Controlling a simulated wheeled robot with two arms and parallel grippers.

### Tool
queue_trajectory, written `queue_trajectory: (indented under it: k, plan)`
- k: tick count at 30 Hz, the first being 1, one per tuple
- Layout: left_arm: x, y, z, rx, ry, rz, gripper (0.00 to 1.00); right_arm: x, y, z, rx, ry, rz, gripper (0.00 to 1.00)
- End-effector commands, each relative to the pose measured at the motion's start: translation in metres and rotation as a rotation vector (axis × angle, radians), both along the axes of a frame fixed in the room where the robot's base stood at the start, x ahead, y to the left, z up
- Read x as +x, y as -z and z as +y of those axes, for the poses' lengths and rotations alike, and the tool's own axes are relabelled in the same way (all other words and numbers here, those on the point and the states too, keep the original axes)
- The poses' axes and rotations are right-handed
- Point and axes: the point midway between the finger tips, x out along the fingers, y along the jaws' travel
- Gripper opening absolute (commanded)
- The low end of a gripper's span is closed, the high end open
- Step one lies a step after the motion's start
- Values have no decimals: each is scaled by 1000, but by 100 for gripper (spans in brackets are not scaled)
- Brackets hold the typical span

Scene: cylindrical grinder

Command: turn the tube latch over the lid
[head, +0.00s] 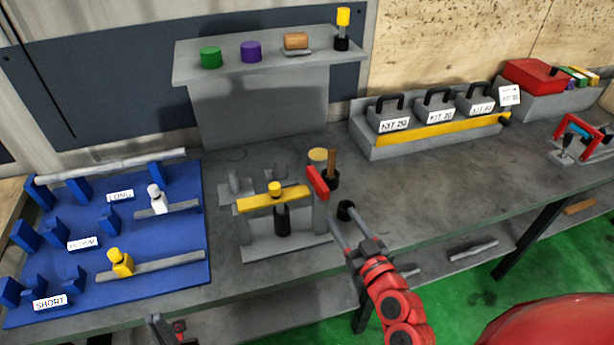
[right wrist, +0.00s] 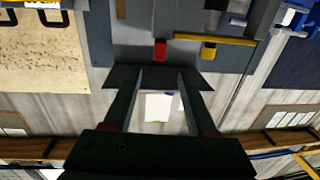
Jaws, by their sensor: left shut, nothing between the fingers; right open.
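A grey fixture (head: 285,245) stands mid-bench with a yellow bar (head: 262,200) across its top and a black cylinder (head: 282,222) under the bar. A red block (head: 318,181), which looks like the latch, sits upright at the bar's right end. In the right wrist view, the red block (right wrist: 160,50) and yellow bar (right wrist: 210,44) appear beyond the fingers. My right gripper (head: 345,218) is open and empty, to the right of the fixture and apart from the red block. My left gripper (head: 168,325) is shut and empty at the bottom edge, partly cut off.
A dark holder with a brown handle (head: 331,165) stands behind the red block. A blue board (head: 150,230) lies left, a shelf (head: 250,68) is behind, and kit boxes (head: 435,128) are back right. Bench right of centre is clear.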

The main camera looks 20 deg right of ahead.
Motion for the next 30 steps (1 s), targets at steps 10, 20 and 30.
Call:
queue_trajectory:
  k: [10,20,30]
  plan:
    - [0,-15,0,0,0,0,0,66,-6,9,7,0,-2,57]
    - [0,-37,0,0,0,0,0,128,-3,19,9,-1,1,57]
    - [0,-44,0,0,0,0,0,161,-1,22,7,2,-1,57]
